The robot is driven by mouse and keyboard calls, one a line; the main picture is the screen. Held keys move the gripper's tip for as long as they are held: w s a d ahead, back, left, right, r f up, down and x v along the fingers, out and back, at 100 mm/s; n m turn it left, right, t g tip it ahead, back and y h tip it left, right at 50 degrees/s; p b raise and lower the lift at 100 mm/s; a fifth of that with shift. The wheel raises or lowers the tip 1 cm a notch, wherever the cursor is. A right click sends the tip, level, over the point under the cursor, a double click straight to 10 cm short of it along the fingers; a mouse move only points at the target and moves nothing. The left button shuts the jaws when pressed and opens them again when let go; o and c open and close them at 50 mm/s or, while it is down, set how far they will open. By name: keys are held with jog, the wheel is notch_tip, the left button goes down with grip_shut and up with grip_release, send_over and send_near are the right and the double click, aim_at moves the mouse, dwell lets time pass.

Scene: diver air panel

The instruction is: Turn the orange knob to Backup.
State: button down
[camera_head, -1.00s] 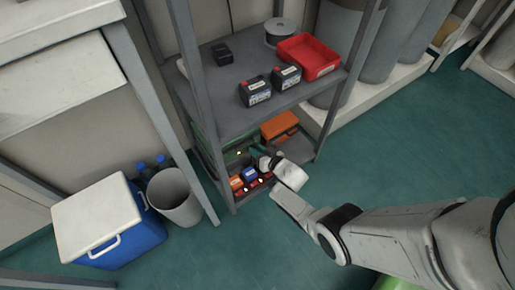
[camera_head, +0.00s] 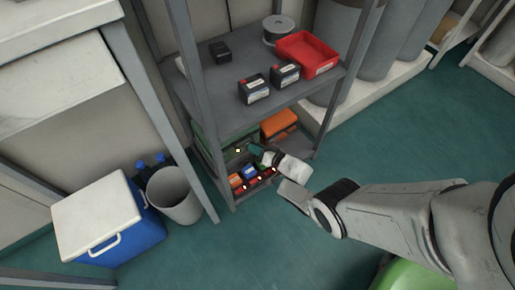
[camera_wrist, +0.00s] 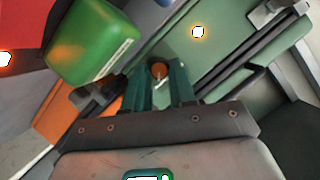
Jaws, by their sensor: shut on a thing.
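The orange knob (camera_wrist: 158,69) is a small round piece with a pale mark, set before the green panel (camera_wrist: 225,50) in the wrist view. My gripper (camera_wrist: 161,77) has its two teal fingers on either side of the knob, shut on it. In the head view my gripper (camera_head: 257,150) reaches into the lower shelf, and the knob is hidden there. I cannot read a Backup label or tell which position the knob points to. A lit white lamp (camera_wrist: 198,32) glows on the panel.
A green block (camera_wrist: 90,42) sits close left of my fingers. Blue (camera_head: 249,172) and orange (camera_head: 236,180) blocks stand low at the shelf's front. An orange box (camera_head: 279,124) is behind. Shelf posts and the upper shelf (camera_head: 215,110) frame the space; floor in front is clear.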

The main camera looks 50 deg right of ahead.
jog(key=c, duration=0.9)
grip_release()
jog(key=shift+s, duration=0.1)
jog(key=p+v, duration=0.7)
jog(key=v, duration=0.2)
jog(key=shift+s+r, duration=0.1)
jog(key=shift+r, duration=0.15)
jog(key=shift+s+a, duration=0.1)
jog(key=shift+s, duration=0.55)
